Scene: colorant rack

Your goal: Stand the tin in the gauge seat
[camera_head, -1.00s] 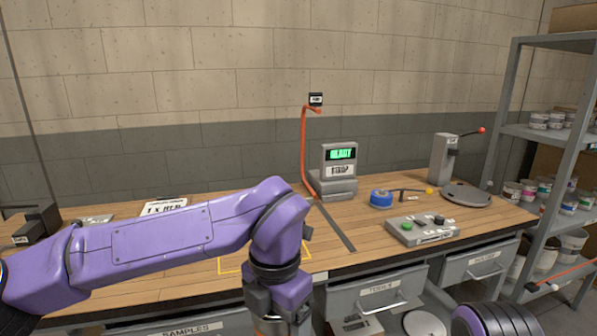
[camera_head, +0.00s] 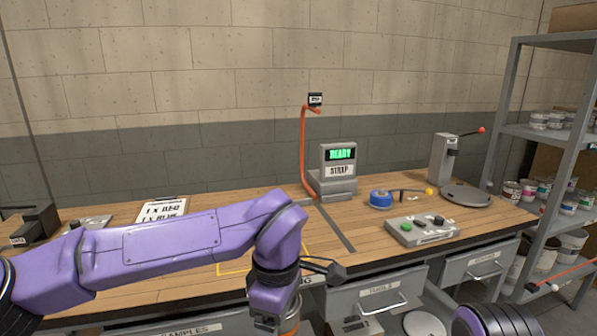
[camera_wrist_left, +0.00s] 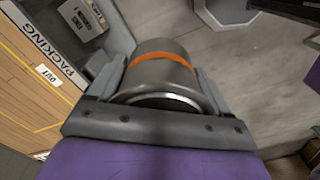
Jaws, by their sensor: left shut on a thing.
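The tin (camera_wrist_left: 160,72) is dark grey with an orange band. It lies across the left wrist view between the two fingers of my left gripper (camera_wrist_left: 162,88), which is shut on it. In the head view my left gripper (camera_head: 272,318) hangs at the bottom edge, in front of the bench; only a sliver of the tin shows there. In the wrist view floor lies beyond the tin, with the bench edge at left. No seat marked as the gauge's can be made out. My right gripper is out of view.
The bench (camera_head: 330,250) carries a display unit (camera_head: 338,175) with an orange post, a blue round item (camera_head: 380,199), a button box (camera_head: 423,230) and a lever stand with a round plate (camera_head: 466,196). Shelves (camera_head: 545,135) stand at right.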

